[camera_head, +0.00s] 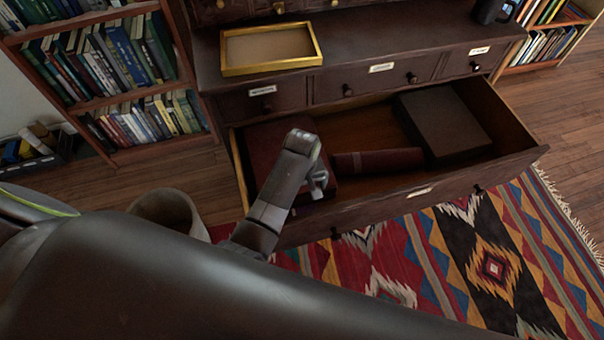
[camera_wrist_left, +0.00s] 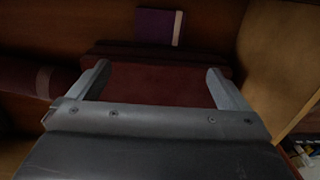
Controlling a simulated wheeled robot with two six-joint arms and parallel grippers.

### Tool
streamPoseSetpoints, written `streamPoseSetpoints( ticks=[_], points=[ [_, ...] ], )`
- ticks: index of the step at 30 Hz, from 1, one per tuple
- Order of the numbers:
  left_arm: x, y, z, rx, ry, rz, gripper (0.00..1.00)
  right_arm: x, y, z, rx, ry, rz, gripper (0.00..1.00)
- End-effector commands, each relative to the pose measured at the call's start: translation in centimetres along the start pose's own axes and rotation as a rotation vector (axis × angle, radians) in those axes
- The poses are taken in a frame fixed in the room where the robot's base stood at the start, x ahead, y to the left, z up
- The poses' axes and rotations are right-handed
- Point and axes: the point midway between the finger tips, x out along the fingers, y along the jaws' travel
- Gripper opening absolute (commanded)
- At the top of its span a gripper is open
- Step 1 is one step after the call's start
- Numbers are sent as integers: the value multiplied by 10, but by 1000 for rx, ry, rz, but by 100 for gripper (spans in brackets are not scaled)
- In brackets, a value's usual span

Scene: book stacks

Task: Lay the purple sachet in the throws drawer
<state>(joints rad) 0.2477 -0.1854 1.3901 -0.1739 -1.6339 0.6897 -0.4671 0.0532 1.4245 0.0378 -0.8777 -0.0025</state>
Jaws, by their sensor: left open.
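The drawer (camera_head: 375,128) is pulled out of a dark wooden chest; its label (camera_head: 420,192) is too small to read. My left gripper (camera_head: 320,188) is over the left part of the open drawer, above a dark red box (camera_head: 275,145). In the left wrist view my gripper (camera_wrist_left: 157,84) is open, with nothing between its fingers, and the red box (camera_wrist_left: 155,88) lies beyond them. The purple sachet (camera_wrist_left: 152,27), with a pale strip at one end, shows past the box, apart from the fingers, on brown wood inside the drawer. My right gripper is not in view.
A rolled red item (camera_head: 378,161) and a dark box (camera_head: 443,122) lie in the drawer. A gold-rimmed tray (camera_head: 315,62) is on the chest top. A bin (camera_head: 168,208) stands on the floor. Bookshelves flank the chest, and a patterned rug (camera_head: 480,265) lies in front.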

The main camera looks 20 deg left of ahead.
Motion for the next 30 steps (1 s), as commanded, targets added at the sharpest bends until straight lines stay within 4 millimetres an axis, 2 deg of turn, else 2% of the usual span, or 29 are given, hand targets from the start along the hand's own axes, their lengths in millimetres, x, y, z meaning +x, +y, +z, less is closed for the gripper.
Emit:
streamPoseSetpoints(
  ticks=[1,6,12,30],
  points=[
    [-10,1,0,0,2,2,98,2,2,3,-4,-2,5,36],
    [-32,1,0,0,2,2,98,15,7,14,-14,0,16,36],
    [-49,1,0,0,1,2,98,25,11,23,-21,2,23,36],
    [-53,1,0,1,0,2,98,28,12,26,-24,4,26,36]
  ],
)
